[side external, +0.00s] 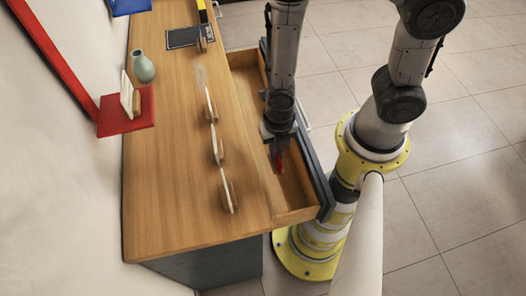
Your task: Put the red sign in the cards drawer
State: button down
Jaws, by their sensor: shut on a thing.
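My gripper (278,142) points down over the open drawer (296,190) in the side external view. It is shut on a small red thing (279,163), which looks like the red sign. Only a little of it shows below the fingers, and its face cannot be made out. The drawer is pulled out from the wooden counter on its right side. I see no label telling whether it is the cards drawer. Whether the red thing touches the drawer floor cannot be told.
Several thin upright pieces on stands (228,190) line the wooden counter (180,190). A red shelf (118,124) and a green vase (143,67) are at the left. A dark tray (183,38) lies at the back. The drawer's dark front (322,190) is close to my arm's base.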

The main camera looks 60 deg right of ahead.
aim_at(275, 166)
jog(key=shift+f, duration=3.55)
jog(key=shift+f, duration=0.15)
jog(key=c, duration=1)
grip_release()
